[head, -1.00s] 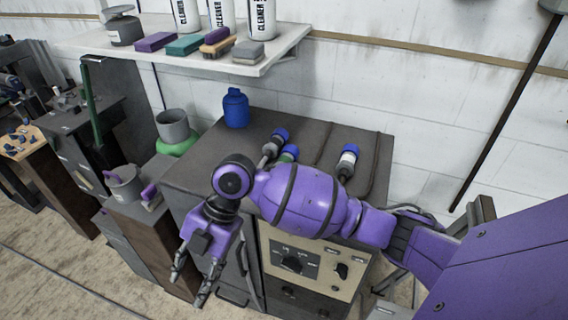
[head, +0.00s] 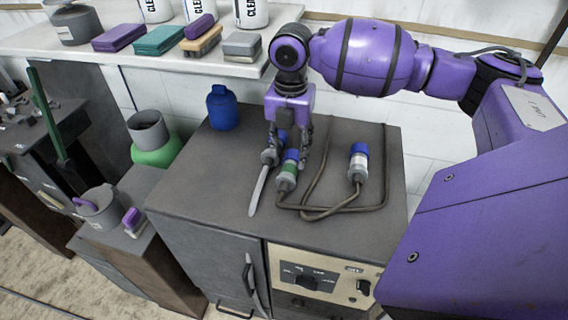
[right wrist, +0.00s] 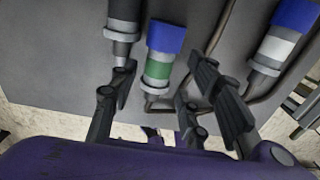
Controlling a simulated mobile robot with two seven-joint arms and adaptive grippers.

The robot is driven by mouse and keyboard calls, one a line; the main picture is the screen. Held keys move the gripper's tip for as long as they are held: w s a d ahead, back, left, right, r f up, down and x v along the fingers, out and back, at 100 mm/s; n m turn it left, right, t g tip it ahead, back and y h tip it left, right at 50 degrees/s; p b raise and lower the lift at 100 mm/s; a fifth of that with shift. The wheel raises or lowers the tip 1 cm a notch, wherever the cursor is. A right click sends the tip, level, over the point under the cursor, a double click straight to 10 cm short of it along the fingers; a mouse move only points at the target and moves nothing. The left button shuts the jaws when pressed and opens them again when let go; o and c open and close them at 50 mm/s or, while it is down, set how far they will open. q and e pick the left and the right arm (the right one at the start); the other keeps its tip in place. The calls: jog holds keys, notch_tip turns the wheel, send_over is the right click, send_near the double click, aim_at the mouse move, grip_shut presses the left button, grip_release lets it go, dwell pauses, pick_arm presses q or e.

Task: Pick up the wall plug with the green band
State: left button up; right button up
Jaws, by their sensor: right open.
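The wall plug with the green band (head: 289,170) lies on the dark cabinet top, with a blue end and a grey collar. It also shows in the right wrist view (right wrist: 158,70), between and just beyond the fingers. My right gripper (head: 288,152) is open above it, pointing down, its fingers to either side; I cannot tell whether they touch it. A white-banded plug (head: 358,163) lies apart on the right. My left gripper is not in view.
The cabinet top (head: 225,180) is clear at the front left. Cables (head: 330,211) loop between the plugs. A blue bottle (head: 222,108) stands at the back left.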

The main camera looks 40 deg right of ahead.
aim_at(288, 166)
jog(key=f, duration=0.2)
jog(key=shift+s+a+f, duration=0.2)
jog(key=shift+s+f, duration=0.1)
jog(key=shift+s, duration=0.05)
notch_tip(288, 166, down, 4)
jog(key=shift+w+a+r, duration=0.1)
jog(key=shift+w+r, duration=0.05)
jog(key=shift+r, duration=0.05)
jog(key=shift+f, duration=0.1)
jog(key=shift+c, duration=0.3)
jog(key=c, duration=0.8)
grip_shut()
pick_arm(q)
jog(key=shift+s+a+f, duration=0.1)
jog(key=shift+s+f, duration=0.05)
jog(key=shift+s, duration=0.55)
